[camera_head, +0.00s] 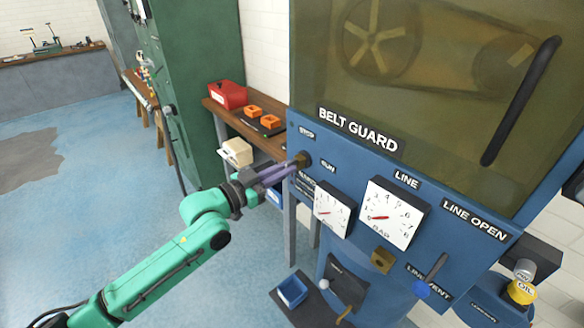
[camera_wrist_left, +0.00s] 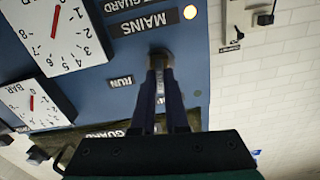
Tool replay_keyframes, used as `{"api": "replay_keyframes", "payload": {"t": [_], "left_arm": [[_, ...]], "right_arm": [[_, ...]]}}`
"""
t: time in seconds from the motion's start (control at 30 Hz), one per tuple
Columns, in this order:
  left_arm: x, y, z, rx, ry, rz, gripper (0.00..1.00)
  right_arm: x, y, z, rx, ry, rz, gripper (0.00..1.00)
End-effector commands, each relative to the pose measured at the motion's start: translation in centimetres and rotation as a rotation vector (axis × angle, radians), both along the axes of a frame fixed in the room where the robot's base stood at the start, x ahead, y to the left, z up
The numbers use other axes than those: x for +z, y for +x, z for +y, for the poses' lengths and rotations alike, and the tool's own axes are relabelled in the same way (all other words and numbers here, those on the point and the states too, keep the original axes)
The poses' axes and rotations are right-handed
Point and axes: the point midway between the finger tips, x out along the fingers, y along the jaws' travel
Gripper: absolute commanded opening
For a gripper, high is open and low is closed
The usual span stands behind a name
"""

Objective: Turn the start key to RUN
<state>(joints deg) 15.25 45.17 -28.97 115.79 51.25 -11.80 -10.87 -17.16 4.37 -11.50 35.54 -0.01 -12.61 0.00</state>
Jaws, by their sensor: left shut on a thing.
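The start key (camera_head: 302,158) sits on the blue machine panel (camera_head: 350,165), between a STOP label (camera_head: 307,132) and a RUN label (camera_head: 328,167). My left gripper (camera_head: 295,166) reaches it from the left and is shut on it. In the left wrist view the key (camera_wrist_left: 160,56) shows as a dark round piece at the tips of my left gripper (camera_wrist_left: 160,72). The RUN label (camera_wrist_left: 121,82) is to its left there. The fingers hide much of the key, so I cannot tell which way it points. My right gripper is not in view.
Two gauges (camera_head: 393,213) (camera_head: 333,209) are right of the key, below the BELT GUARD label (camera_head: 358,131). A small lamp (camera_wrist_left: 190,12) glows in the wrist view. A wooden bench (camera_head: 222,108) with a red box (camera_head: 228,94) stands behind. Open floor (camera_head: 90,200) lies left.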

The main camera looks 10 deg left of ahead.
Motion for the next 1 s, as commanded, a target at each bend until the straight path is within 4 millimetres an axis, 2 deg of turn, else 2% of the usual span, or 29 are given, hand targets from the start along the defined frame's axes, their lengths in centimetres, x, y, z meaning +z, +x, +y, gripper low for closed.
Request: {"api": "replay_keyframes", "payload": {"t": [0.7, 0.83, 1.0], "left_arm": [[-0.2, 0.0, 0.0, 0.0, 0.419, -0.348, 0.0], [-0.1, 0.0, 0.0, 0.001, 0.504, -0.417, 0.0], [0.0, 0.0, 0.0, 0.0, 0.518, -0.428, 0.0]], "right_arm": [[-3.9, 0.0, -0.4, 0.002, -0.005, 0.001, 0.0], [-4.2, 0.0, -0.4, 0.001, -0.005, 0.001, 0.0], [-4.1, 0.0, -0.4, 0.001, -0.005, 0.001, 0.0]]}}
